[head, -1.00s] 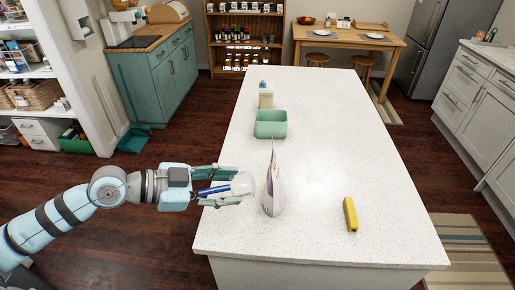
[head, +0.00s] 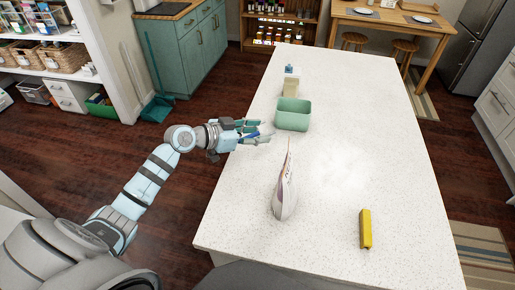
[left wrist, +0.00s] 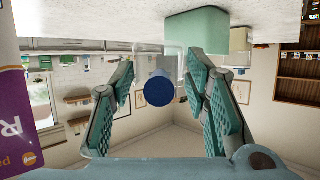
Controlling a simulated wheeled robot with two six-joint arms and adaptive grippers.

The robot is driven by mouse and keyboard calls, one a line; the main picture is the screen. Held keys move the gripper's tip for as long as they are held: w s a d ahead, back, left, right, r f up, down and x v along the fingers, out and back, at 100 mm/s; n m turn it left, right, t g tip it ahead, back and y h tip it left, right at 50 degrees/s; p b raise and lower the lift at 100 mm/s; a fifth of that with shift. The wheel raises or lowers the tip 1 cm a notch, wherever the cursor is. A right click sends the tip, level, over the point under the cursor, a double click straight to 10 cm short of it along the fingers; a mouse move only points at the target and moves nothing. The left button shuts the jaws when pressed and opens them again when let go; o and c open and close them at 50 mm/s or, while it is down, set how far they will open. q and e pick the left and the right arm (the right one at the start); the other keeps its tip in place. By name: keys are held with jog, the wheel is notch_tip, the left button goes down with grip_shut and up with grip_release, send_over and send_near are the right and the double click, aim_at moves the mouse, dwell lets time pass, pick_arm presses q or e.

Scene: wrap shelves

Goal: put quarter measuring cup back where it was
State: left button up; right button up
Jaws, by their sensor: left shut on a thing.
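The measuring cup has a blue handle (head: 253,135) and a clear cup that is hard to make out in the head view. In the left wrist view its blue round end (left wrist: 159,91) shows between my fingers, with a clear rim behind it. My left gripper (head: 257,131) is shut on it, above the left edge of the white counter (head: 340,150), left of and a little nearer than the green bin (head: 293,121). The bin also shows in the left wrist view (left wrist: 197,27). My right gripper is not in view.
A white and purple bag (head: 285,195) stands upright on the counter, nearer than the gripper. A yellow bar-shaped object (head: 366,229) lies to the right. A bottle with a blue top (head: 291,85) stands behind the bin. The counter's right side is clear.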

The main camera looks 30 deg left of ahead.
aim_at(258, 155)
pick_arm(q)
jog(key=f, duration=0.2)
jog(key=w+f, duration=0.1)
jog(key=f, duration=0.1)
jog(key=w+f+b, duration=0.1)
jog(key=f, duration=0.2)
jog(key=shift+w, duration=0.15)
jog(key=shift+s+r, duration=0.1)
jog(key=shift+s, duration=0.4)
jog(key=o, duration=0.8)
jog(key=shift+f, duration=0.2)
jog(key=o, duration=0.4)
jog(key=shift+w, duration=0.2)
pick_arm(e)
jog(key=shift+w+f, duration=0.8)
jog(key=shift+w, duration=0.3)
pick_arm(q)
jog(key=shift+s+r, duration=0.1)
